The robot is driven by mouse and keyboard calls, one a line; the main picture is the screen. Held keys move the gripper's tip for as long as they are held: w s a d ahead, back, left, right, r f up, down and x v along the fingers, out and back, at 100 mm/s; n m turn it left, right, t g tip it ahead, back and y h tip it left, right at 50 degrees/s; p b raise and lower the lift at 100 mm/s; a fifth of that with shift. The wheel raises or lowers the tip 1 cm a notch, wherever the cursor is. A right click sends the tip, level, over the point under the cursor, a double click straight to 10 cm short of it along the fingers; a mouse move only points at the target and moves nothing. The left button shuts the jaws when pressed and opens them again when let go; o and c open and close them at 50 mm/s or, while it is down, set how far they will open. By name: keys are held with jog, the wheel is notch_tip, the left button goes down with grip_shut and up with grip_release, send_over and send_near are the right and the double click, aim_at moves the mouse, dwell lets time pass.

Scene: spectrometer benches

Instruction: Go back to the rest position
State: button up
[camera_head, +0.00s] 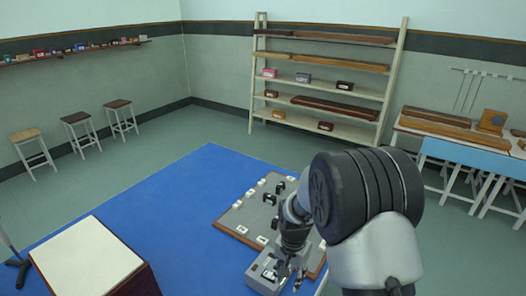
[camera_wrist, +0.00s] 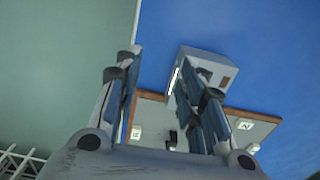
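My gripper (camera_wrist: 156,62) shows in the wrist view with its two fingers well apart and nothing between them. In the head view my gripper (camera_head: 290,270) points down beside a grey box-shaped device (camera_head: 262,277) at the board's near edge, partly hidden by my arm. I cannot tell whether they touch. The device also shows in the wrist view (camera_wrist: 222,72), behind the right finger. A grey board (camera_head: 240,217) with a wooden rim carries small white labelled blocks and black pieces. My arm covers its right part.
The board lies over a blue floor area (camera_head: 185,195). A white-topped stand (camera_head: 85,258) is at the near left. Stools (camera_head: 76,118) line the left wall. A shelf rack (camera_head: 320,95) stands at the back, and tables (camera_head: 465,155) at the right. Open floor lies between.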

jog(key=s+d+r+n+t+b, duration=0.15)
jog(key=s+r, duration=0.25)
jog(key=r, duration=0.4)
jog(key=s+d+r+n+t+b, duration=0.15)
jog(key=s+r, duration=0.25)
jog(key=r, duration=0.4)
jog(key=s+d+r+n+b, duration=0.1)
jog(key=s+b, duration=0.1)
jog(key=s, duration=0.6)
jog(key=s+d+r+n+t+b, duration=0.1)
jog(key=s+d+n+b, duration=0.1)
jog(key=s, duration=0.6)
jog(key=shift+s+d+r+n+t, duration=0.15)
jog(key=shift+s+r+n+t, duration=0.15)
jog(key=shift+s, duration=0.1)
